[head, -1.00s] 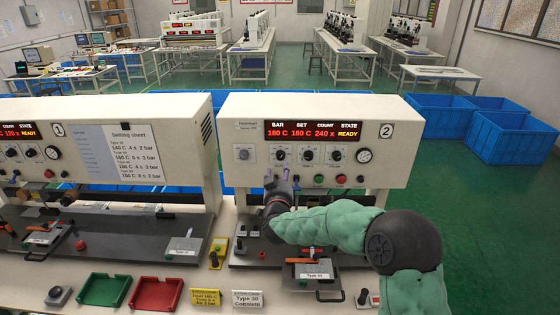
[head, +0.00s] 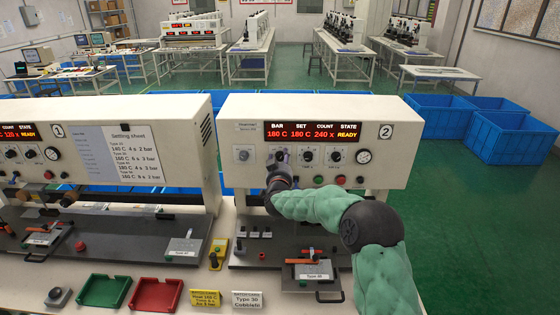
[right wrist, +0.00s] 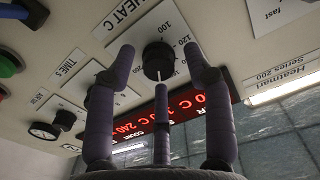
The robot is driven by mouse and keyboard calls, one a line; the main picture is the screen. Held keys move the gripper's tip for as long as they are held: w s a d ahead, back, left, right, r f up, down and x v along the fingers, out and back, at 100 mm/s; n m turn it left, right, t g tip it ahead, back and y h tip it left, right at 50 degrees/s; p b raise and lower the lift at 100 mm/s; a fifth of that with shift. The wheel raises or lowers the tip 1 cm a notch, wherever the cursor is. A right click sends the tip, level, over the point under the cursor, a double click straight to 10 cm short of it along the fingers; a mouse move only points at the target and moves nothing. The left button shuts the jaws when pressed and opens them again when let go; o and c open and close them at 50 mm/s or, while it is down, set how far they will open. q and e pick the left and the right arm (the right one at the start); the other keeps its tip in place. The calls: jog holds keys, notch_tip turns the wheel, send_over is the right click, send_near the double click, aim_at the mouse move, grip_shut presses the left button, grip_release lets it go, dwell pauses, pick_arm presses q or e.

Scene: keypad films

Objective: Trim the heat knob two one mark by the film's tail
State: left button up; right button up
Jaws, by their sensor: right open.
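The heat knob (right wrist: 158,56) of press two is a black round knob with a white pointer line on a numbered dial, shown in the right wrist view. Press two (head: 230,120) is the cream machine marked 2; its red display (head: 313,131) reads bar 180 C, set 180 C, count 240 x, ready. My right gripper (head: 279,160) is open in front of the heat knob, its fingers spread on both sides of it in the wrist view, with no clear contact. In the head view the fingers partly hide the knob. My left gripper is out of view.
Other knobs (head: 308,155), a gauge (head: 363,156), and green and red buttons (head: 341,180) sit on the same panel. Press one (head: 205,160) stands to the left. Green (head: 103,291) and red (head: 156,294) trays and sign cards (head: 247,300) lie in front.

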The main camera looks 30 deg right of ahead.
grip_shut()
jog(key=shift+m+b, duration=0.9)
jog(key=shift+b, duration=0.3)
jog(key=shift+d+r+m+b, duration=0.1)
jog(key=shift+r+m+b, duration=0.1)
jog(key=shift+m+b, duration=0.3)
jog(key=shift+r, duration=0.1)
grip_release()
jog(key=shift+f, duration=0.2)
jog(key=shift+s, duration=0.15)
